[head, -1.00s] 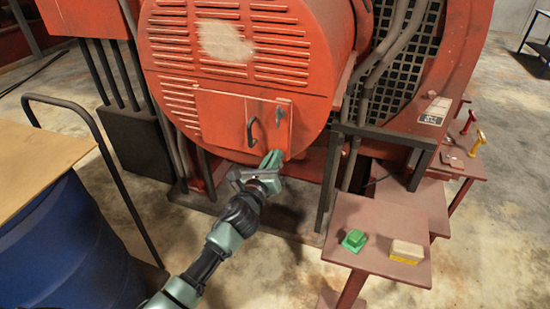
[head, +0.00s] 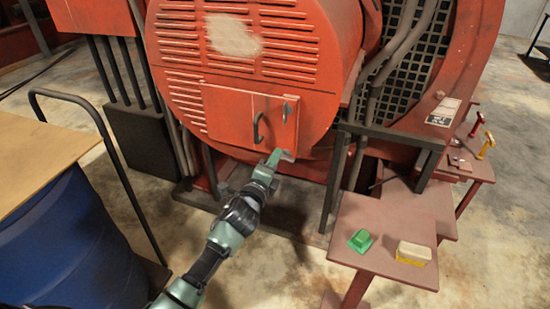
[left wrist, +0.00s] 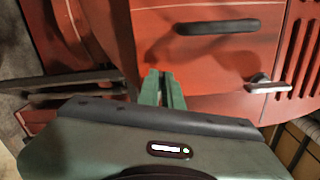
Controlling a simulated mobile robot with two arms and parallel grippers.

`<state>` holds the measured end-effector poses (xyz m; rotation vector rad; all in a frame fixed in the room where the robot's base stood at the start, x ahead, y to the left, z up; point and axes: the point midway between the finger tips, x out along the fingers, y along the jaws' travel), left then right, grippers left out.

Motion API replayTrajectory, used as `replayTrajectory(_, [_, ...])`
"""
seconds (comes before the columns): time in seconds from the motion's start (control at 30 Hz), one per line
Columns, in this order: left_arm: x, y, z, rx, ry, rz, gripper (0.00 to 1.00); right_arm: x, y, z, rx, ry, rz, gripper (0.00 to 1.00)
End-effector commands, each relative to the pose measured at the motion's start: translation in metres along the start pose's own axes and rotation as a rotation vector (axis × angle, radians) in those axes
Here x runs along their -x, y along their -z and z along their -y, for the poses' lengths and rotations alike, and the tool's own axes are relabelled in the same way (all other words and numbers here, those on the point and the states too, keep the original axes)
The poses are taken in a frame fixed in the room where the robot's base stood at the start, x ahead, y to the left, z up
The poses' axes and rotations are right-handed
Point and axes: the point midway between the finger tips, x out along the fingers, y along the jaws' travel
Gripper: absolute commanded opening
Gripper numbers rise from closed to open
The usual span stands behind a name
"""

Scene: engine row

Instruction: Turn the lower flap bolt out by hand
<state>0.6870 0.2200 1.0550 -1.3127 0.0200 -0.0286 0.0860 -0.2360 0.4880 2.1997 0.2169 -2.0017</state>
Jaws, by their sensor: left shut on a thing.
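The red flap (head: 225,106) with a dark handle (head: 257,128) is closed on the round red housing. My left gripper (head: 276,157) is at the flap's lower right corner, shut on the lower flap bolt. The fingers mostly hide the bolt; a small light grey piece (head: 289,155) shows beside the tips. In the left wrist view the green fingers (left wrist: 163,78) are close together at the flap's edge, and the bolt between them cannot be made out. The upper bolt (head: 287,111) is in place; it also shows in the left wrist view (left wrist: 266,84). My right gripper is out of view.
A brown table (head: 385,219) holds a green block (head: 361,240) and a cream-and-yellow block (head: 413,253). A dark frame (head: 338,182) stands right of the flap. A blue drum (head: 65,250) and dark rail (head: 105,130) are at left.

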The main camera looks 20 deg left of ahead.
Motion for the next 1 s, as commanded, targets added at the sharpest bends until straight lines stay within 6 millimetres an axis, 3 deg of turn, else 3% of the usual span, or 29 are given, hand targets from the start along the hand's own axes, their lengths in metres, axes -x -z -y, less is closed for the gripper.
replayTrajectory(0.1, [0.0012, 0.0066, -0.0080, 0.113, -0.009, -0.008, 0.00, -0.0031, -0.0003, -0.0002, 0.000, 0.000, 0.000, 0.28])
replayTrajectory(1.0, [-0.0006, 0.0129, -0.0125, 0.969, 0.002, -0.009, 0.00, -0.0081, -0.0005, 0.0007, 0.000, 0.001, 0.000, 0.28])
